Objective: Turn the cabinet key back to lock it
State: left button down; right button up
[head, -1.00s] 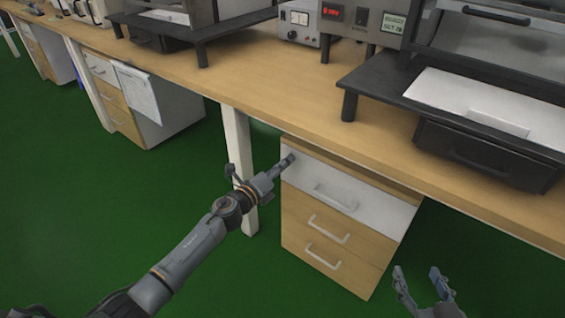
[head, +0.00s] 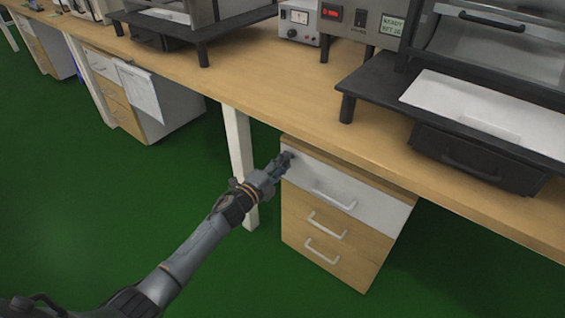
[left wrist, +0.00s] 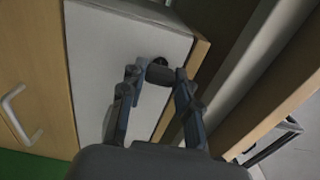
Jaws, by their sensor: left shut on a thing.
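The drawer cabinet (head: 338,222) stands under the bench, with a white top drawer front and wooden drawers below. My left gripper (head: 284,160) is at the upper left corner of the white front. In the left wrist view the white front (left wrist: 115,55) fills the upper middle. There my left gripper (left wrist: 160,76) is shut on the dark key (left wrist: 160,72), at a dark round lock on the front. The fingers hide part of the key, and I cannot tell its exact angle. My right gripper is not in view.
The wooden bench top (head: 275,100) overhangs the cabinet. A white bench leg (head: 238,165) stands left of the cabinet, close to my left arm. Ovens and a power unit stand on the bench. The green floor in front is clear.

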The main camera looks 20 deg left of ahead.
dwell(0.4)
pick_arm(q)
jog(key=c, duration=1)
grip_release()
jog(key=shift+o, duration=0.2)
jog(key=v, duration=1.2)
